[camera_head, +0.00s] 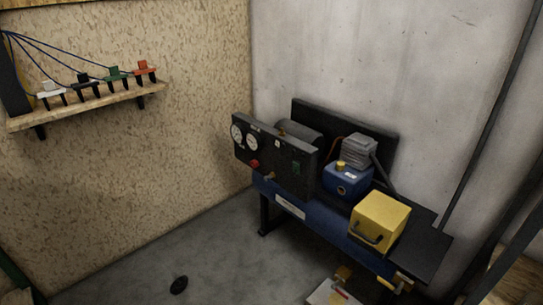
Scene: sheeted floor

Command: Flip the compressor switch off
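The compressor (305,212) stands on a dark-legged bench with a blue front against the grey wall. Its black upright panel (275,150) carries two round white gauges (245,138), a red knob (254,164), a small white plate (277,143) and a small dark green switch-like part (296,167). The frame is too small to tell which part is the compressor switch or its position. A blue pump block (346,182) with a grey finned head sits right of the panel. Neither of my grippers shows in this view.
A yellow box (381,217) with a handle sits on the bench's right part. A wooden shelf (88,107) with several coloured clamp-like items hangs on the left wall. Much floor is clear.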

